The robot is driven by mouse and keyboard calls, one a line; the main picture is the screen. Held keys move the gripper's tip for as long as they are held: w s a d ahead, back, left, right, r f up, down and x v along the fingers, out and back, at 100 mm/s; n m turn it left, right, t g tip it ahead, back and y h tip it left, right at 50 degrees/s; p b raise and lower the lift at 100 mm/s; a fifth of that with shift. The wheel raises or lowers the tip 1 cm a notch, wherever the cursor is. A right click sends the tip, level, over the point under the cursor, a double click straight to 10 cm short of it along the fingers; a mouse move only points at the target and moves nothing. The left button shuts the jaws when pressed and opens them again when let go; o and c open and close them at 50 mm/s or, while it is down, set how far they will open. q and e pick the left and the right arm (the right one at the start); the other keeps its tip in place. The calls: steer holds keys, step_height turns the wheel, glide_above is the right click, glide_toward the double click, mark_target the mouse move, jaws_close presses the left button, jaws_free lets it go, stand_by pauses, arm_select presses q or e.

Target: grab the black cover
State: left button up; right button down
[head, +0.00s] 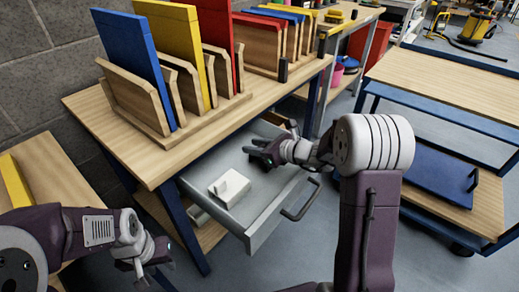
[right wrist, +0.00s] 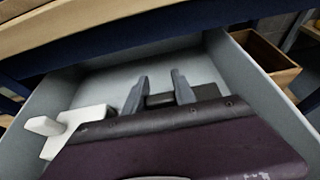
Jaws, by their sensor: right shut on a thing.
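The open grey drawer (head: 262,222) juts out from under the wooden table. My right gripper (head: 264,156) is inside it, shut on a small black cover. In the right wrist view the black cover (right wrist: 160,100) shows between the two fingers of the gripper (right wrist: 160,88), low over the drawer floor; my own wrist hides part of it. I cannot tell if it touches the floor. My left gripper (head: 152,262) hangs empty at the lower left, away from the drawer, its fingers apart.
A white block with a raised tab (head: 229,188) lies in the drawer; it also shows in the right wrist view (right wrist: 65,130). Wooden racks (head: 140,100) with blue, yellow and red panels stand on the table (head: 100,103). A blue-framed cart (head: 440,80) stands at right.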

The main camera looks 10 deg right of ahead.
mark_target(247, 116)
steer(key=r+p, duration=0.2)
steer(key=r, duration=0.2)
steer(key=r+p, duration=0.2)
steer(key=r, duration=0.2)
steer(key=r+p, duration=0.3)
steer(key=shift+s+d+r, duration=0.2)
steer(key=shift+s+r, duration=0.1)
steer(key=shift+r, duration=0.1)
steer(key=s+d+p, duration=0.1)
steer(key=s+d, duration=0.2)
steer(key=s, duration=0.1)
steer(key=s+d+p, duration=0.1)
steer(key=s+d, duration=0.3)
steer(key=s, duration=0.1)
steer(key=s+d+p, duration=0.2)
steer(key=s+d, duration=0.2)
steer(key=s, duration=0.1)
steer(key=shift+s+d, duration=0.15)
steer(key=shift+s+d+f, duration=0.2)
steer(key=shift+s+d, duration=0.1)
steer(key=shift+s, duration=0.15)
